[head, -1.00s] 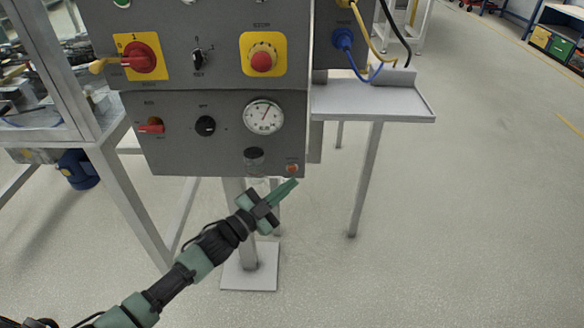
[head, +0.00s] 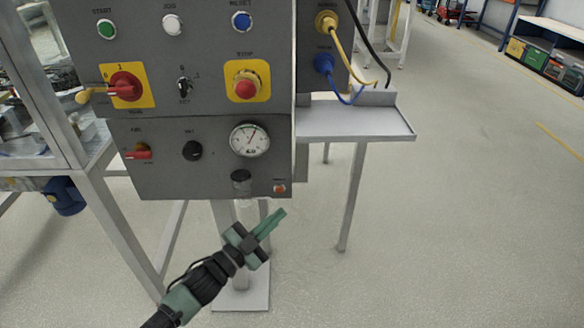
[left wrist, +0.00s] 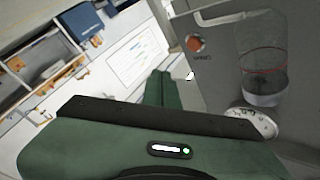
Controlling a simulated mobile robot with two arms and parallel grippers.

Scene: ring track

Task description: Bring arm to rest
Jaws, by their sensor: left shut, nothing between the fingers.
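My left gripper (head: 272,224) is shut and empty, with its green fingers together. In the head view it is in front of the stand, just below the lower edge of the grey control panel (head: 222,172). In the left wrist view the shut fingers (left wrist: 158,88) show near the middle, with the panel (left wrist: 215,75) to their right and apart from them. My right gripper is in neither view.
The panel carries a gauge (head: 249,140), a red stop button (head: 246,85) and a red rotary switch (head: 126,87). A clear cup (head: 242,187) hangs under the gauge. A metal shelf (head: 355,123) juts out on the right. The floor (head: 455,210) there is clear.

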